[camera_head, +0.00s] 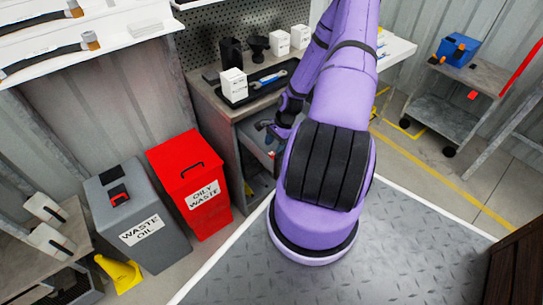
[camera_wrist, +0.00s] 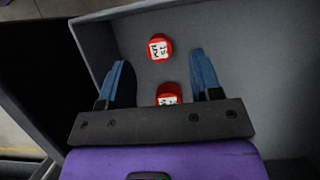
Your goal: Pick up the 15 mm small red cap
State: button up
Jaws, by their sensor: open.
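Two red caps with white labels lie in a grey drawer in the wrist view. The farther red cap (camera_wrist: 159,47) lies fully in sight, just beyond the space between the fingertips; its sideways label seems to read 15. The nearer red cap (camera_wrist: 168,90) is partly hidden behind my gripper's dark crossbar, and its label is cut off. My gripper (camera_wrist: 160,59) is open and empty, with its blue fingers on either side of the caps. In the head view my gripper (camera_head: 271,131) is low at the open drawer (camera_head: 256,142); the caps cannot be made out there.
The drawer's walls (camera_wrist: 95,40) rise close to my left finger. Above the drawer, the workbench (camera_head: 232,108) holds a tray with a wrench (camera_head: 268,80) and white boxes. A red oily waste bin (camera_head: 180,165) and grey waste oil bin (camera_head: 125,200) stand to the left.

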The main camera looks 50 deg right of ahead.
aim_at(272, 154)
jog(key=shift+x, duration=1.8)
jog(key=c, duration=1)
